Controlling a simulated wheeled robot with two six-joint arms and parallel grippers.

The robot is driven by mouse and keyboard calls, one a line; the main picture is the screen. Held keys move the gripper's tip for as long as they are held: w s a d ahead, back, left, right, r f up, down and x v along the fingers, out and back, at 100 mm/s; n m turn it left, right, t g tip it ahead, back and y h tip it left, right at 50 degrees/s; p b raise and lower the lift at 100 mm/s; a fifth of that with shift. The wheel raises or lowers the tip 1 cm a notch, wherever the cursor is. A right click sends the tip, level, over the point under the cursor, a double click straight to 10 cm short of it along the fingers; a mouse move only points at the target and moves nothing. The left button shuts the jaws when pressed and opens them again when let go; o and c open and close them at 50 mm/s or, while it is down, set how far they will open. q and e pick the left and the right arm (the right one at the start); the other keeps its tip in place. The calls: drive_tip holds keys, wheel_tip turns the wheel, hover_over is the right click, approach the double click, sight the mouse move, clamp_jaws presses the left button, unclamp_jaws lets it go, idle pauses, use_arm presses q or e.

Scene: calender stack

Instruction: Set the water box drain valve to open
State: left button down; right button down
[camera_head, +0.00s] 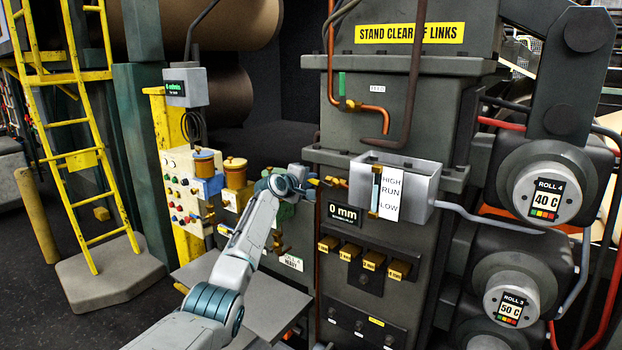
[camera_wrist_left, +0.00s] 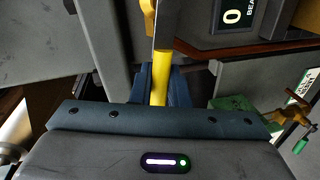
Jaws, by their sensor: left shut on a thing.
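The water box (camera_head: 424,186) is an open-topped grey metal box on the dark machine frame, with a HIGH / RUN / LOW level plate (camera_head: 390,192) on its front. A brass valve (camera_head: 338,183) sticks out from its left side, with a yellow handle (camera_head: 313,182) pointing left. My left gripper (camera_head: 304,183) is at this handle. In the left wrist view the yellow handle (camera_wrist_left: 162,66) runs between the fingers, and the gripper (camera_wrist_left: 158,92) is shut on it. The fingertips are partly hidden in the head view. My right gripper is not in view.
A 0 mm display (camera_head: 344,214) sits below the valve, above several brass blocks (camera_head: 373,260). A control panel (camera_head: 183,190) with buttons stands left of my arm. A copper pipe (camera_head: 372,110) hangs above the box. A green valve (camera_wrist_left: 262,101) shows in the left wrist view.

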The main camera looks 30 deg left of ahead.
use_arm(q)
drive_tip(key=shift+a+f+n+h, duration=0.1)
drive_tip(key=shift+f+n+h, duration=0.2)
drive_tip(key=shift+f+n, duration=0.4)
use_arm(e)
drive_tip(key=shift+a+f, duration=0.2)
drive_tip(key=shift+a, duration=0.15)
use_arm(q)
drive_tip(key=shift+r, duration=0.1)
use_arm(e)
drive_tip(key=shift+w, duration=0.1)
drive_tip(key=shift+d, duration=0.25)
use_arm(q)
drive_tip(key=c, duration=1.4)
unclamp_jaws()
drive_tip(key=shift+c, duration=0.2)
drive_tip(key=shift+s, duration=0.1)
